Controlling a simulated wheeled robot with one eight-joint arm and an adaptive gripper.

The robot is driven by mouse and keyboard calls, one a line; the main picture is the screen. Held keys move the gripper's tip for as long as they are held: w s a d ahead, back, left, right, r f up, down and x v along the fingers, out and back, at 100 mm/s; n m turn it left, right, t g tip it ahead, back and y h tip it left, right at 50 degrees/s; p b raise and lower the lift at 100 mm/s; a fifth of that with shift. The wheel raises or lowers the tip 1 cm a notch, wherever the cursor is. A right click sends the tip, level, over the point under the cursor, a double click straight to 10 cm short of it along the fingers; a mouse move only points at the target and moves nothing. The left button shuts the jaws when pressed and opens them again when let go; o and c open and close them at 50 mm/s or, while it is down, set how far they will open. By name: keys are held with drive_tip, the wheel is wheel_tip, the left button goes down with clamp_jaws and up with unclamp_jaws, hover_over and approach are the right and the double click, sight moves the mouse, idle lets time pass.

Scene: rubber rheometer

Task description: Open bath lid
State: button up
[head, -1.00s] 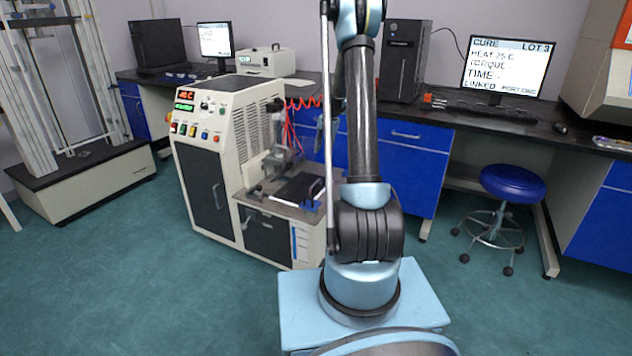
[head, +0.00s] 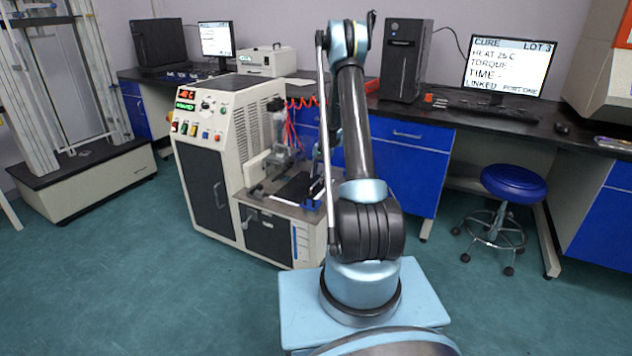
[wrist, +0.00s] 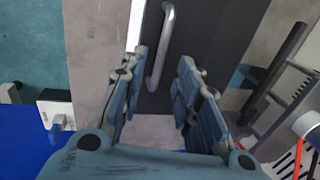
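The bath lid (head: 292,187) is a flat dark plate on the low deck at the right of the cream machine, partly hidden by my arm in the head view. In the wrist view the dark lid (wrist: 215,40) fills the upper middle and carries a curved silver bar handle (wrist: 163,45). It appears closed. My gripper (wrist: 160,85) is open and empty, its two blue-grey fingers spread to either side of the handle's lower end. I cannot tell whether they touch it. In the head view my gripper is mostly hidden beside my arm.
The machine's control cabinet (head: 215,120) rises left of the lid, with red coiled hoses (head: 300,103) behind. Dark upright and slotted parts (wrist: 275,75) stand right of the gripper in the wrist view. A blue stool (head: 513,183) stands at right. The floor in front is clear.

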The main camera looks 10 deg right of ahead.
sight(317, 182)
drive_tip(key=shift+w+a+f, duration=0.1)
drive_tip(key=shift+a+f, duration=0.05)
drive_tip(key=shift+f, duration=0.6)
drive_tip(key=shift+w+a+f, duration=0.1)
drive_tip(key=shift+f, duration=0.65)
drive_tip(key=shift+c, duration=0.4)
clamp_jaws()
